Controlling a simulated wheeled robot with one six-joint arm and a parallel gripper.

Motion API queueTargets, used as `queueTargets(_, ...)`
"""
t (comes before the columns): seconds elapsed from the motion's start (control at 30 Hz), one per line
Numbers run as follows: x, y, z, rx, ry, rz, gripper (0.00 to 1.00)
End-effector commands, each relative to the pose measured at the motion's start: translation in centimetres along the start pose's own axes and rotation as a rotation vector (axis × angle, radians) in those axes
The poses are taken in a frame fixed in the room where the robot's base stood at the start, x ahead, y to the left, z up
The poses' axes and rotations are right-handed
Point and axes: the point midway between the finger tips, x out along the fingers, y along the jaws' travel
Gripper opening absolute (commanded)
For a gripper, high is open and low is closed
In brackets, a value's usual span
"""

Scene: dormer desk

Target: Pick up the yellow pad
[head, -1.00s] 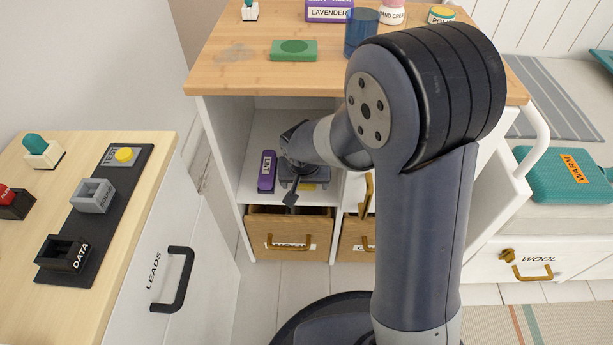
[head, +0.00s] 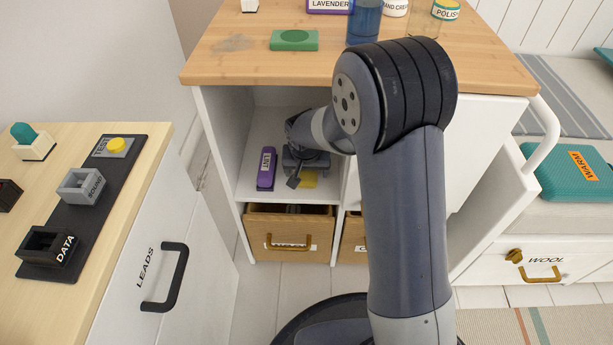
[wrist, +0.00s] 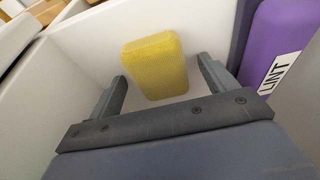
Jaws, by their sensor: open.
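The yellow pad (wrist: 155,67) lies on the white floor of the open shelf compartment. In the wrist view it shows between and beyond the two fingertips of my gripper (wrist: 160,83), with a gap to each finger. My gripper is open and holds nothing. The rest of the pad is hidden there by the gripper.
A purple lint box (head: 266,169) stands left of my gripper in the compartment; it also shows at the right of the wrist view (wrist: 262,45). White walls bound the compartment. The wooden top (head: 350,75) is above, and a partly open drawer (head: 290,232) is below.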

Motion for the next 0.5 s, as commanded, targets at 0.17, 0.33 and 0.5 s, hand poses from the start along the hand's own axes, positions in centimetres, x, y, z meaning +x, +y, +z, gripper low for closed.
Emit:
queueTargets(0.17, -0.14, 0.01, -0.04, 0.000, 0.001, 0.000, 0.75)
queueTargets(0.33, -0.15, 0.01, -0.04, 0.000, 0.001, 0.000, 0.61)
queueTargets(0.5, -0.15, 0.00, -0.03, 0.000, 0.001, 0.000, 0.47)
